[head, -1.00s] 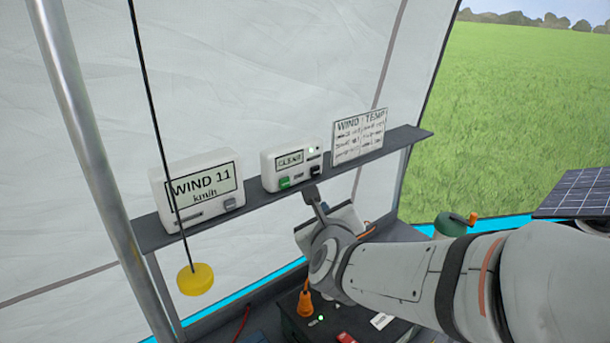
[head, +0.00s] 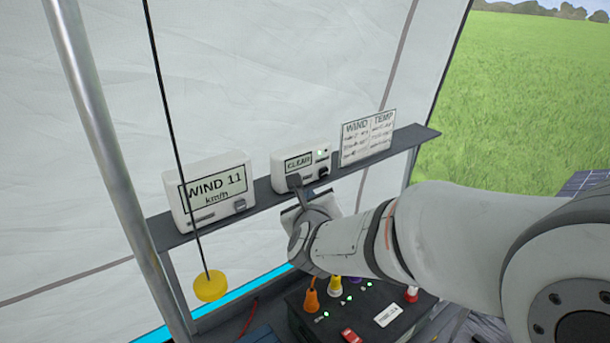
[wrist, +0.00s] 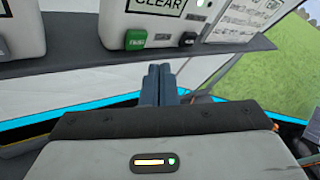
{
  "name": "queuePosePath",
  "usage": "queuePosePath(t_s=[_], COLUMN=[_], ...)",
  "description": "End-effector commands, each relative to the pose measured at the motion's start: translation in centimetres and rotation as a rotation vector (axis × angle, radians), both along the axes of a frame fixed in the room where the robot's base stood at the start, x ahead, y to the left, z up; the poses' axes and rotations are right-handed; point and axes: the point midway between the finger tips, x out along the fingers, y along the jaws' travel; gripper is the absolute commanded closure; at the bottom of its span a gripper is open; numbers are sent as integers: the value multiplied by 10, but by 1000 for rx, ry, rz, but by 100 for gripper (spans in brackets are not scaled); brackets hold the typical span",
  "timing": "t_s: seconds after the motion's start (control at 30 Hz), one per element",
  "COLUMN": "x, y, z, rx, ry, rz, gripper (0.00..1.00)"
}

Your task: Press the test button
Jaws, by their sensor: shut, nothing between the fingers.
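A small white unit (head: 284,158) with a display reading CLEAR sits on the dark shelf. In the wrist view the unit (wrist: 113,28) shows a green button (wrist: 135,39) at left and a black button (wrist: 187,39) at right; their labels are too small to read surely. The black button (head: 323,171) also shows in the head view, while the green one is hidden behind my fingertips. My gripper (head: 295,182) is shut and empty in front of the unit. In the wrist view its fingertips (wrist: 160,70) point between the two buttons, below them, and appear apart from both.
A larger white box (head: 180,205) reading WIND 11 km/h stands left on the shelf (head: 265,196). A WIND/TEMP card (head: 367,138) stands right. A yellow disc (head: 210,286) hangs on a cord at front left. A black box (head: 372,325) with plugs and green lights is below.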

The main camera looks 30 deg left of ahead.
Motion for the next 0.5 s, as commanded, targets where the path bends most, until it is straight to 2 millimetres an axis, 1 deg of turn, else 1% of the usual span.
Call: queuePosePath(t_s=[0.03,0.2,0.5], x=[3,9,11], y=[6,17,21], z=[-2,-2,-1], rx=[1,2,1], ry=[0,-2,0], rz=[0,0,0], gripper=[100,100,100])
